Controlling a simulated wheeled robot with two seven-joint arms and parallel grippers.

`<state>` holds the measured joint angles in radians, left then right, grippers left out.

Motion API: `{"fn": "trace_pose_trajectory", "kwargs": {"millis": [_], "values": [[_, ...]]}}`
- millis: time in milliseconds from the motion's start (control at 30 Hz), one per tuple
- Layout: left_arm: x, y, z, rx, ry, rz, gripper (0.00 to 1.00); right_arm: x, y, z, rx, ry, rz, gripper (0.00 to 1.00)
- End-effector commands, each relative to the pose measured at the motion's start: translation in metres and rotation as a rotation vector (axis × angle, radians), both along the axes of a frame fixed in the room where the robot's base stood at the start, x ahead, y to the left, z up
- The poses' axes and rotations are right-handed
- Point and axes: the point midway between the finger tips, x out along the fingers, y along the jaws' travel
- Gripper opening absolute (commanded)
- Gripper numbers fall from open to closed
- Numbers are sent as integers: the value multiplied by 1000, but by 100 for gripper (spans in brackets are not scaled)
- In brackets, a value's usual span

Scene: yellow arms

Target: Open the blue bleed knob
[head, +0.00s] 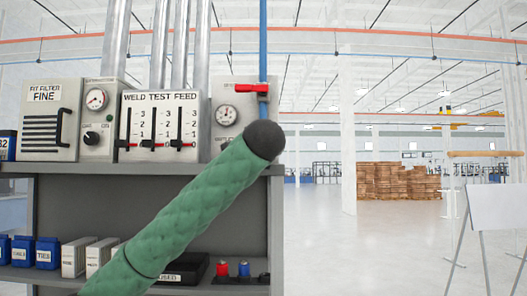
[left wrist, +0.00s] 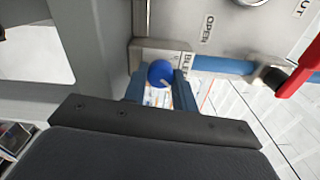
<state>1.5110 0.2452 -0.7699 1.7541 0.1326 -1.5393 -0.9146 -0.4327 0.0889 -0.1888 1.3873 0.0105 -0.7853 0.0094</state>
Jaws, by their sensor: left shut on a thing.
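The blue bleed knob (left wrist: 160,72) is a small round blue knob on a grey block marked with partly hidden lettering. My left gripper (left wrist: 158,84) has its two blue fingers on either side of the knob and is shut on it. In the head view my green-sleeved left arm reaches up from the bottom left to a dark end below the red lever; the gripper and bleed knob are hidden there. My right gripper is in neither view.
A red valve lever (head: 252,90) sits on the blue pipe (head: 263,45); the lever also shows in the left wrist view (left wrist: 301,68). Gauge panels, including the weld test feed panel (head: 160,104), stand on a grey shelf unit (head: 110,182).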

Motion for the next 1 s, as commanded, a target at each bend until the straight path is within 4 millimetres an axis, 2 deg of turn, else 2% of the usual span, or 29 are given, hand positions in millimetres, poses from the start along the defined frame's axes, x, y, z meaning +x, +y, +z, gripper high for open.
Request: {"fn": "trace_pose_trajectory", "kwargs": {"millis": [333, 867, 900, 967, 1000], "values": [[0, 0, 0, 129, 0, 0, 4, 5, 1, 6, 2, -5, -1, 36], [0, 0, 0, 147, 0, 0, 4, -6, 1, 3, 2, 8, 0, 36], [0, 0, 0, 147, 0, 0, 35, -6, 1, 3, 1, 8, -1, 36], [0, 0, 0, 147, 0, 0, 47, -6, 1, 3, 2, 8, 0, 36], [0, 0, 0, 147, 0, 0, 49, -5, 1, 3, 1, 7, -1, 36]]}}
